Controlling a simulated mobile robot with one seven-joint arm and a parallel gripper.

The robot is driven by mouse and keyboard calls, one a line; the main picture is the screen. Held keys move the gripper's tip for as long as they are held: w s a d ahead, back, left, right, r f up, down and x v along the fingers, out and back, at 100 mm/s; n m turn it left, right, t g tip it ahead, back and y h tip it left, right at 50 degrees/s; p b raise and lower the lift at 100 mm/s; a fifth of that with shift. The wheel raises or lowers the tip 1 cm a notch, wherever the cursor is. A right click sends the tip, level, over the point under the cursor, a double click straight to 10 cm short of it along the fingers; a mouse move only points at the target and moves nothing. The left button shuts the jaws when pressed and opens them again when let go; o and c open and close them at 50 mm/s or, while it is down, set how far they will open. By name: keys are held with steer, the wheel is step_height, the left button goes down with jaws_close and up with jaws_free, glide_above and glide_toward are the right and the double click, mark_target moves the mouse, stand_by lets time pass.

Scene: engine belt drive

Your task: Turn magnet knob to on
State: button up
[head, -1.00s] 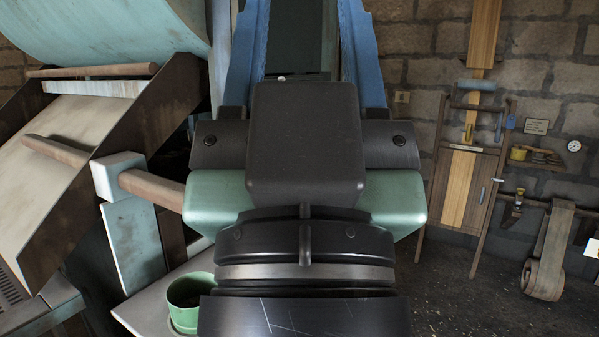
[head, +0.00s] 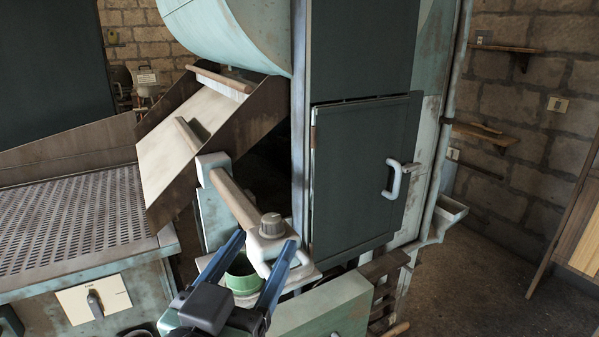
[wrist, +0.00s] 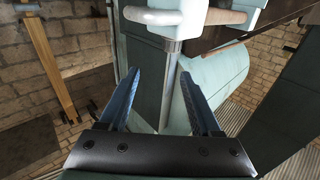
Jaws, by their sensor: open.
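A round grey-brown knob (head: 272,225) sits on top of a pale housing (head: 258,246) at the near end of a roller; I take it for the magnet knob, though no label is readable. My gripper (head: 265,239) is open, with its two blue fingers spread and pointing up toward the housing. In the head view the fingertips overlap the housing below the knob; I cannot tell whether they touch. In the wrist view my gripper (wrist: 158,74) is empty, with a pale housing (wrist: 165,17) beyond the fingertips. The knob is not clearly visible there.
A green cup (head: 242,277) stands behind the fingers. A dark door (head: 355,170) with a pale handle (head: 394,179) is to the right. A cream panel with a lever (head: 95,305) is on the lower left, below a perforated bed (head: 75,220). Open floor lies right.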

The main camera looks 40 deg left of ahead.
mark_target(275, 213)
steer(key=shift+g, duration=0.4)
steer(key=p+x, duration=0.1)
steer(key=x, duration=0.2)
steer(key=a+p+x, duration=0.1)
steer(key=p+x, duration=0.1)
steer(key=x, duration=0.2)
steer(key=p+x, duration=0.1)
steer(key=x, duration=0.2)
steer(key=shift+s+a+f, duration=0.15)
steer(key=shift+a+f, duration=0.2)
steer(key=shift+f, duration=0.05)
steer(key=shift+p+x, duration=0.45)
steer(key=shift+x, duration=0.45)
steer(key=shift+f, duration=0.15)
steer(key=shift+s, duration=0.1)
jaws_close()
